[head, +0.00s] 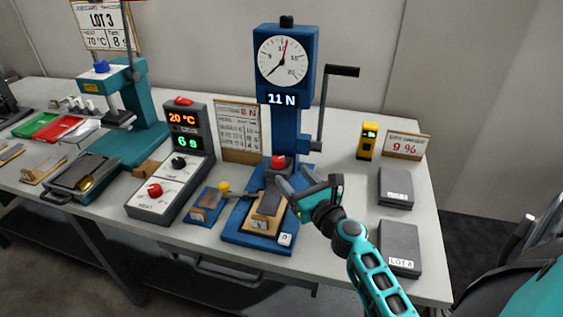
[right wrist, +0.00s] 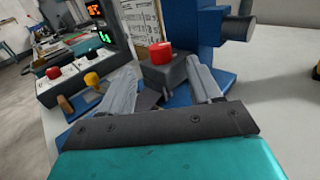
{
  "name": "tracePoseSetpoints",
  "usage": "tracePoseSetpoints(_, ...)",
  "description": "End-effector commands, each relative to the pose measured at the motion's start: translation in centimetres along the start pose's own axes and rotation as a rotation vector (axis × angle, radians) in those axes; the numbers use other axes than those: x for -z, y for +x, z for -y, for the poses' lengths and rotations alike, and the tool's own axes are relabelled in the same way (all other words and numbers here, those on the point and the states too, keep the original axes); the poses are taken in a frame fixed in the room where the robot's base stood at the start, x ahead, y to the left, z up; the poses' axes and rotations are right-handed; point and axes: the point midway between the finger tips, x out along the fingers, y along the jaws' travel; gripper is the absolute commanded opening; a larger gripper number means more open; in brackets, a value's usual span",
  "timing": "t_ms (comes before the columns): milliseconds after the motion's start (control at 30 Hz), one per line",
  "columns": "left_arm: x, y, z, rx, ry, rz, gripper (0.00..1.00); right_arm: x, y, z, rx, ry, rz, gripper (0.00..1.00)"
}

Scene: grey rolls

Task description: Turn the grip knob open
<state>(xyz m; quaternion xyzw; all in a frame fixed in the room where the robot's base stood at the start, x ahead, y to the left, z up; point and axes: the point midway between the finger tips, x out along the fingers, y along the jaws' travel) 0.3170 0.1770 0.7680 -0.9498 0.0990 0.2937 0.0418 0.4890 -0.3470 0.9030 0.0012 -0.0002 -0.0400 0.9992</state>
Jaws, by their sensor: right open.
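A red knob (head: 278,162) sits on top of a dark grip block at the foot of the blue force tester (head: 286,130). In the right wrist view the red knob (right wrist: 161,49) stands on the grey block (right wrist: 164,73), beyond my fingers and roughly between them. My right gripper (head: 290,197) is open and empty, in front of and slightly right of the knob, apart from it. In the wrist view the right gripper (right wrist: 160,84) shows its two fingers spread wide. Below the knob, a dark strip on a wooden block (head: 266,212) lies on the tester's blue base. My left gripper is not in view.
A yellow ball handle (head: 224,187) is left of the block. A grey control box (head: 172,180) with a red knob stands further left. The tester's black crank (head: 342,72) rises at right. Dark LOT boxes (head: 398,247) lie at the table's right edge.

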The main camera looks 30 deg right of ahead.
Motion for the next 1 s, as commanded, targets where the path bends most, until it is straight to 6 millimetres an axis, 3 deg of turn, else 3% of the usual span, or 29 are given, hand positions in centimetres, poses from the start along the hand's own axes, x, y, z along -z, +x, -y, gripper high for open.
tracePoseSetpoints(200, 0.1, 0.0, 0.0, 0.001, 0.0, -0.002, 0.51, -0.1, 4.1, 0.0, -0.001, -0.002, 0.002, 0.63)
tracePoseSetpoints(400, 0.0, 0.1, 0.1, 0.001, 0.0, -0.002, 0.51, 0.1, 6.3, 0.0, -0.001, -0.001, 0.0, 0.63)
tracePoseSetpoints(800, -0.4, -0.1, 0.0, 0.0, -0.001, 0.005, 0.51, 0.1, 6.9, -0.1, -0.001, -0.002, -0.001, 0.63)
tracePoseSetpoints(1000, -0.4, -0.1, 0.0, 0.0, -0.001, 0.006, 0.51, 0.0, 6.9, -0.1, -0.001, -0.002, -0.001, 0.45)
